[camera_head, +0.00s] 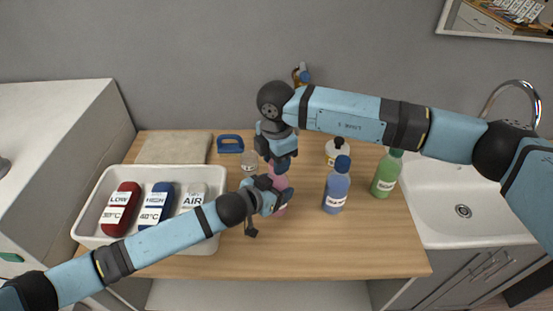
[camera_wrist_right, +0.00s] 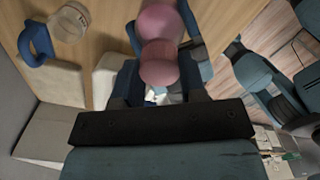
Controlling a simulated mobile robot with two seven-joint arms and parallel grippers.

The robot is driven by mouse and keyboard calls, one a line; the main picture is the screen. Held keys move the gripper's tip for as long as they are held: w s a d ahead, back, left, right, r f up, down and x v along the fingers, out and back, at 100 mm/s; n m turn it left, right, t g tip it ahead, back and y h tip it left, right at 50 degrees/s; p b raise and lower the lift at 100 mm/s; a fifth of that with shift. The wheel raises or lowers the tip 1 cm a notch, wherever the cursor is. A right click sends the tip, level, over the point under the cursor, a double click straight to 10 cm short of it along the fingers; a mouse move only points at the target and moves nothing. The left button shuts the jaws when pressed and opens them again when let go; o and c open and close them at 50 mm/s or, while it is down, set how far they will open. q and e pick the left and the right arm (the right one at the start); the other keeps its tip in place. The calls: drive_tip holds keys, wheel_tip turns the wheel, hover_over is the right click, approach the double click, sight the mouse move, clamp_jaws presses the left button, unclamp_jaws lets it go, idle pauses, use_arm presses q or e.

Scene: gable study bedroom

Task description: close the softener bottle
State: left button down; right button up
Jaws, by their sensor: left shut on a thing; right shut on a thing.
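The pink softener bottle (camera_head: 279,183) stands upright on the wooden counter, partly hidden by my grippers. My left gripper (camera_head: 275,203) is shut on its body from the left. My right gripper (camera_head: 280,160) comes from above and is shut on the pink cap (camera_wrist_right: 158,63) at the bottle's top. In the right wrist view the rounded cap lies between the fingers, directly in line with the bottle body (camera_wrist_right: 161,20). Whether the cap is fully seated cannot be told.
A white tray (camera_head: 165,169) holds labelled containers; the sink (camera_head: 435,205) is right.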

drive_tip(key=m, duration=0.7)
drive_tip(key=shift+m, duration=0.4)
drive_tip(key=o, duration=0.9)
drive_tip(key=shift+r, duration=0.1)
drive_tip(key=shift+r, duration=2.15)
drive_tip(key=shift+c, duration=0.5)
